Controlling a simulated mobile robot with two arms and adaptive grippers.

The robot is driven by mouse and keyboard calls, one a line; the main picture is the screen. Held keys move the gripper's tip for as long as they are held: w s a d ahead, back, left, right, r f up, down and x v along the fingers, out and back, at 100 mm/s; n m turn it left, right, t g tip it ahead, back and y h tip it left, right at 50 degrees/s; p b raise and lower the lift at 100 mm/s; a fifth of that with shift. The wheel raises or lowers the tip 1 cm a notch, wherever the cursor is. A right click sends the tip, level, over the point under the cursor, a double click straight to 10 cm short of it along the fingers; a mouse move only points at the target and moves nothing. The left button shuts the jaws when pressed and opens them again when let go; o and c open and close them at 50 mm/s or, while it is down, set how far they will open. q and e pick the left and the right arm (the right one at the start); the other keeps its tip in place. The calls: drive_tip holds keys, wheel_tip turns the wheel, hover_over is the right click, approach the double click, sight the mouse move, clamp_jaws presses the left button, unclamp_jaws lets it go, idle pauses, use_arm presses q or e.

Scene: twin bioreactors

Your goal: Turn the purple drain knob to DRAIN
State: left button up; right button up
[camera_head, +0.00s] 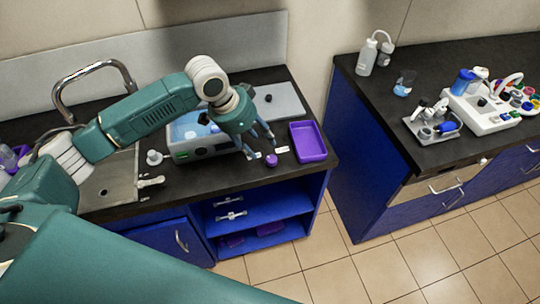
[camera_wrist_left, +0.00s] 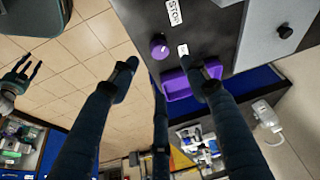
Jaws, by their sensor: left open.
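The purple drain knob (camera_head: 271,160) sits on the black counter's front edge, beside a small white label (camera_head: 282,149). In the left wrist view the knob (camera_wrist_left: 158,47) has a light mark on its top, on the side toward a label (camera_wrist_left: 183,50). Another label, reading STOP (camera_wrist_left: 174,12), lies further up. My left gripper (camera_head: 262,146) is open and empty, just above and behind the knob in the head view. In the left wrist view its fingers (camera_wrist_left: 168,72) are spread either side of the knob, with no visible contact. My right gripper (camera_wrist_left: 20,78) shows small, fingers apart.
A purple tray (camera_head: 308,155) stands close right of the knob. A grey-white device with a blue top (camera_head: 195,147) is left of my gripper. A grey plate with a black knob (camera_head: 285,103) lies behind. A second counter (camera_head: 440,62) with lab ware stands right, across a floor gap.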

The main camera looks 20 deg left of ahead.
sight(272, 158)
use_arm(q)
drive_tip(key=p+x, duration=0.2)
drive_tip(key=x, duration=0.7)
drive_tip(key=shift+w+d+f, duration=0.1)
drive_tip(key=shift+f, duration=0.15)
drive_tip(key=shift+w+f, duration=0.15)
drive_tip(key=shift+f, duration=0.4)
drive_tip(key=shift+d, duration=0.1)
drive_tip(key=shift+w+r, duration=0.1)
drive_tip(key=shift+r, duration=0.05)
drive_tip(key=c, duration=1.1)
